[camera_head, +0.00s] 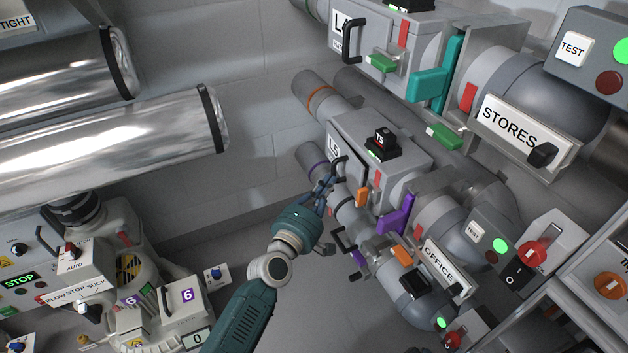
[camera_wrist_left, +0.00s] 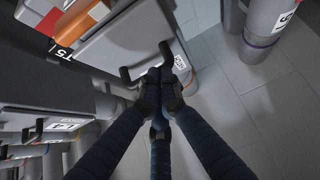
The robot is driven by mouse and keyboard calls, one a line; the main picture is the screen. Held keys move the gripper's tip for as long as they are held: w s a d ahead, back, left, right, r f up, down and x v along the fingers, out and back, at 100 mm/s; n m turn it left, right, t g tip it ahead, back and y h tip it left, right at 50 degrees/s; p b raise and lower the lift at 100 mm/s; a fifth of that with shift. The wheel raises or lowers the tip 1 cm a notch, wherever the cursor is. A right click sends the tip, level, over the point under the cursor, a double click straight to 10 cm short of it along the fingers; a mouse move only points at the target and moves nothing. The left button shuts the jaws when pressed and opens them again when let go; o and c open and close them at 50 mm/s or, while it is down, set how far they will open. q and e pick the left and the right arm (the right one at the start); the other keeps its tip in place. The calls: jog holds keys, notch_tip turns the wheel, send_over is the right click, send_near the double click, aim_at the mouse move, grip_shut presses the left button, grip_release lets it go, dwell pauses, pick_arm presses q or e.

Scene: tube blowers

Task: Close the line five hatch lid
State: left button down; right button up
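The line five hatch lid (camera_head: 347,168) is the grey panel marked L5 on the front of the grey line five box (camera_head: 395,143). A dark strip shows along its right edge; I cannot tell how far ajar it is. Its black handle (camera_head: 340,163) faces my left gripper (camera_head: 325,190). In the left wrist view the lid (camera_wrist_left: 120,45) fills the upper middle, and the fingers of my left gripper (camera_wrist_left: 160,82) come together at its black handle (camera_wrist_left: 126,76). They appear shut on it and hide the bar's middle. My right gripper is not in view.
A black cap marked T5 (camera_head: 382,142) sits on the box. A purple lever (camera_head: 397,216) and the OFFICE pipe (camera_head: 440,262) lie to the right and below. The line four box (camera_head: 375,45) is above.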

pick_arm(q)
jog(key=shift+d, duration=0.85)
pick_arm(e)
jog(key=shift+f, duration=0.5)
pick_arm(q)
jog(key=shift+d+r, duration=0.1)
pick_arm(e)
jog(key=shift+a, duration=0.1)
